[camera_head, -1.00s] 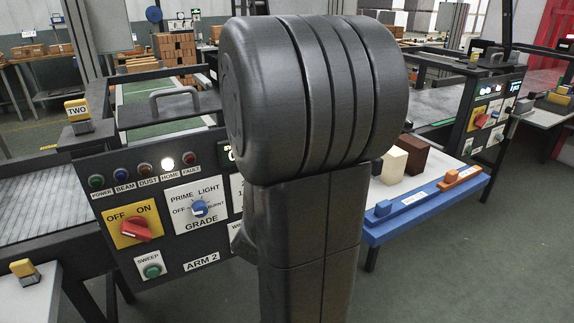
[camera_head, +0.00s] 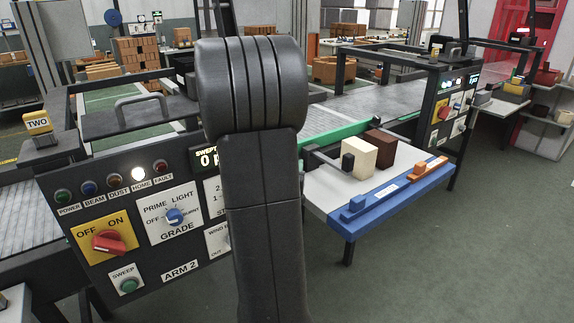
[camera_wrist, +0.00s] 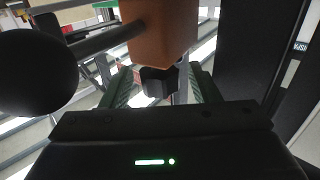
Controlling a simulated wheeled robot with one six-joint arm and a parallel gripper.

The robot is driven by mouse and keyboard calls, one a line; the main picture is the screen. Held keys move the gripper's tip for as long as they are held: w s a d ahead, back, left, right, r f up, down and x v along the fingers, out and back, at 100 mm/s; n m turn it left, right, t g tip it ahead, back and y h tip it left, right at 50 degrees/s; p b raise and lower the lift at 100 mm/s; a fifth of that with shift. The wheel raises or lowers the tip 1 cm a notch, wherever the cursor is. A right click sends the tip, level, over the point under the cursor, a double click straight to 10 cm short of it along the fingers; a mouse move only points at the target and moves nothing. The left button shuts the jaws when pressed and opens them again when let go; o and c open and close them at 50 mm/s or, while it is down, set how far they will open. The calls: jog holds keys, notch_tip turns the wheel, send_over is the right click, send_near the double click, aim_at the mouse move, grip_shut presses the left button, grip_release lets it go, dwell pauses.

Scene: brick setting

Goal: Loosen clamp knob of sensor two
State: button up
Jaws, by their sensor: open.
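The yellow block marked TWO (camera_head: 37,122) sits on a dark mount at the far left of the head view. No clamp knob can be made out on it there. In the wrist view my gripper (camera_wrist: 160,85) is open, with its two green fingers apart. A dark faceted knob (camera_wrist: 157,82) shows between the fingers, below an orange-brown block (camera_wrist: 160,30). I cannot tell whether the fingers touch the knob. A rod runs from the block to a black ball (camera_wrist: 38,72) at the left. My gripper is not visible in the head view.
The ARM 2 panel (camera_head: 180,268) carries a red switch (camera_head: 108,242), a blue grade dial (camera_head: 175,217) and a green sweep button (camera_head: 128,285). A blue-edged table (camera_head: 345,226) with cream and brown blocks stands to the right. Floor at the right is clear.

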jog(key=shift+w, duration=0.25)
jog(key=c, duration=1)
